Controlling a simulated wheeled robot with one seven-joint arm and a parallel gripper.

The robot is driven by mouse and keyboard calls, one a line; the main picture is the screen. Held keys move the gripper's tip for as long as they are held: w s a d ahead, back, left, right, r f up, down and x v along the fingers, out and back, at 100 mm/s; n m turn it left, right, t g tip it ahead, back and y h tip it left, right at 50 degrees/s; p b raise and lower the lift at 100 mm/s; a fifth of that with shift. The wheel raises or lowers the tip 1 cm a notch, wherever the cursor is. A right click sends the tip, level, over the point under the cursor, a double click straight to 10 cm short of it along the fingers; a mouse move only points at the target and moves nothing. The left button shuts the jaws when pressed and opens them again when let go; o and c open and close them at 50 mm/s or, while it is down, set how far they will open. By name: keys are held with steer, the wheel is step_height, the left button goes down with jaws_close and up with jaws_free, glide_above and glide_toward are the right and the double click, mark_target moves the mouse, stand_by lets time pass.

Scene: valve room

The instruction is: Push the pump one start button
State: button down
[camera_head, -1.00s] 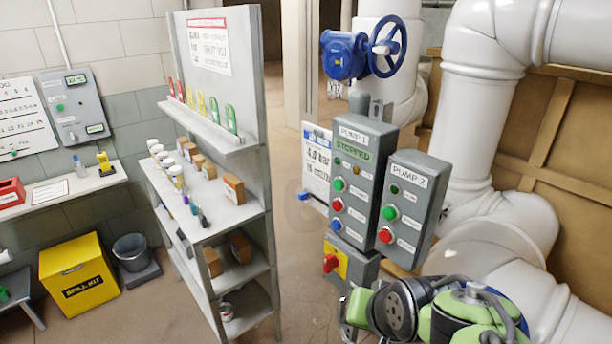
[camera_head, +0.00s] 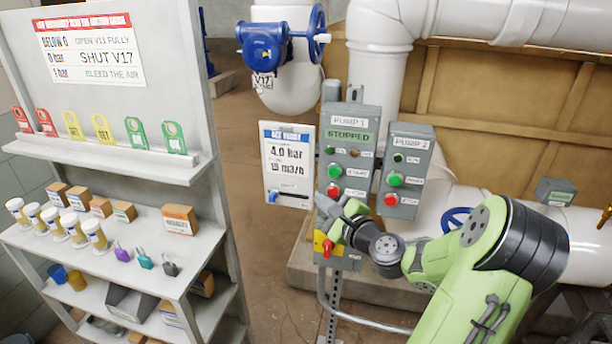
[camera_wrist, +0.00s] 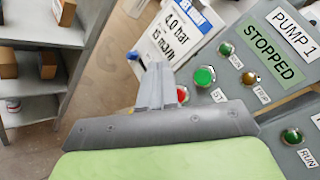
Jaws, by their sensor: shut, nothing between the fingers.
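The pump one panel (camera_head: 352,150) is a grey box with a green display reading STOPPED. Its green start button (camera_head: 334,171) sits above a red stop button (camera_head: 333,190). The start button also shows uncovered in the wrist view (camera_wrist: 204,76), just right of my fingers. The red button there (camera_wrist: 182,94) is partly hidden by my fingers. My gripper (camera_head: 324,203) is shut and empty, in front of the panel's lower part, below the start button in the head view. Its closed fingers show in the wrist view (camera_wrist: 158,72). I cannot tell whether they touch the panel.
The pump two panel (camera_head: 408,165) with similar buttons is close on the right. A red and yellow switch (camera_head: 326,246) is below. A gauge sign (camera_head: 288,165) hangs left. A loaded shelf (camera_head: 110,160) stands at the left, with open floor between.

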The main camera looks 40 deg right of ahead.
mark_target(336, 178)
steer(key=shift+w+d+p, duration=0.5)
steer(key=shift+w+d, duration=0.35)
steer(key=shift+d, duration=0.5)
steer(key=shift+w+d+p, duration=0.55)
steer(key=shift+w+d, duration=0.3)
steer(key=shift+d, duration=0.45)
steer(key=shift+w+d+p, duration=0.5)
steer(key=shift+w+d, duration=0.35)
steer(key=shift+d, duration=0.5)
steer(key=shift+w, duration=0.1)
steer(key=shift+w+d+p, duration=0.2)
steer(key=shift+d+p, duration=0.1)
steer(key=shift+w+d, duration=0.2)
steer(key=shift+d, duration=0.15)
steer(key=shift+a, duration=0.1)
steer(key=shift+s+a, duration=0.5)
steer(key=shift+a, duration=0.1)
